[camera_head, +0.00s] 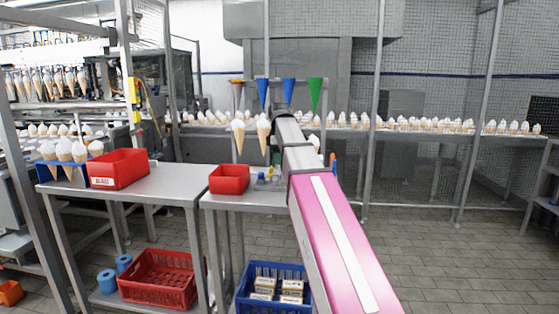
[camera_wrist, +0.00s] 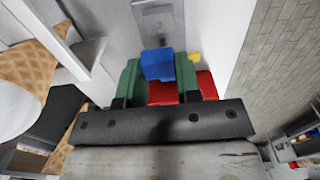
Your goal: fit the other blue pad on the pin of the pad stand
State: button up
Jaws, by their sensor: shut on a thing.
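My gripper (camera_wrist: 158,66) shows in the wrist view with its two green fingers closed on a blue pad (camera_wrist: 157,62). The pad sits between the fingertips, above a table surface. In the head view my arm runs up from the lower right, and its gripper end is hard to make out. A small blue-grey item (camera_head: 262,178) with a yellow part stands on the right table beside a red bin; I cannot tell whether it is the pad stand. The pin cannot be made out in either view.
A red bin (camera_head: 229,179) is on the right table and a larger red bin (camera_head: 118,169) on the left table. Blue and green cones (camera_head: 289,92) hang in a rack behind, with wafer cones (camera_head: 238,138) below. A blue crate (camera_head: 273,289) is underneath.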

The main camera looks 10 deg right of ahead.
aim_at(279, 179)
dwell(0.3)
jog(key=shift+f, duration=1.75)
jog(key=shift+f, duration=1.4)
dwell(1.6)
jog(key=o, duration=1.3)
jog(key=shift+r, duration=0.1)
jog(key=shift+r, duration=2.4)
